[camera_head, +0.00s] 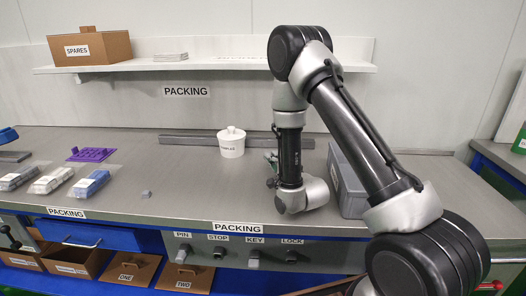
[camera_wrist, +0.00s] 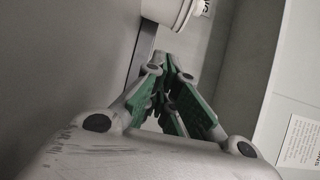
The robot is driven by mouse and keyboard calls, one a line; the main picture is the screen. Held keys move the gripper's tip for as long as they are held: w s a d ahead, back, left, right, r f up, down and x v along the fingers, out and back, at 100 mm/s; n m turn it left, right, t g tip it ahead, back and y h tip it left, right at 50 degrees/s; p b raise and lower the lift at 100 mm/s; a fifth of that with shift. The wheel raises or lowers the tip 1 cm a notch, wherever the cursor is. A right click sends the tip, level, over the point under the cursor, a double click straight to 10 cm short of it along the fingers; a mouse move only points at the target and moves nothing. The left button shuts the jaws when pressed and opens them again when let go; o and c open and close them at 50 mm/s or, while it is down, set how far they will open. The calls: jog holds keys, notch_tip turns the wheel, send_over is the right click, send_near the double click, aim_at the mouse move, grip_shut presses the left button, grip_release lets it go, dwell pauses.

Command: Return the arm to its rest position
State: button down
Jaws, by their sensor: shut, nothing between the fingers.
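My arm stands over the grey packing bench, its upper links rising in front of the shelf and its wrist low over the bench top. My gripper (camera_head: 270,160) is mostly behind my wrist in the head view, between the white lidded pot (camera_head: 231,143) and the grey bin (camera_head: 346,182). In the wrist view my gripper (camera_wrist: 168,102) shows green-padded fingers drawn together with nothing held between them. The white pot (camera_wrist: 168,10) stands beyond the fingertips there, apart from them.
The grey bin is close to the right of my wrist. A shelf (camera_head: 220,66) carries a SPARES box (camera_head: 91,47). Several bagged packs (camera_head: 52,180) and a purple piece (camera_head: 91,154) lie at left. Labelled controls (camera_head: 253,258) line the front. The bench's middle is mostly clear.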

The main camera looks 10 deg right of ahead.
jog(key=r, duration=0.1)
jog(key=d+r+n+g, duration=0.1)
jog(key=r, duration=0.1)
jog(key=w+r+n, duration=0.1)
jog(key=shift+d+r+g+h, duration=0.3)
jog(key=shift+d+h, duration=0.05)
jog(key=shift+h, duration=0.05)
jog(key=s+d+r+n+g+h, duration=0.2)
jog(key=s+d+r+n+g, duration=0.35)
jog(key=s+r, duration=0.45)
jog(key=s+d+r+n+g, duration=0.2)
jog(key=s, duration=0.7)
jog(key=s+d+r+n+g, duration=0.2)
jog(key=s+n, duration=0.1)
jog(key=s, duration=0.7)
jog(key=s+d+r+n+g+h, duration=0.1)
jog(key=s+d+r+n+g, duration=0.1)
jog(key=s, duration=0.8)
jog(key=shift+n, duration=0.45)
jog(key=shift+r, duration=0.1)
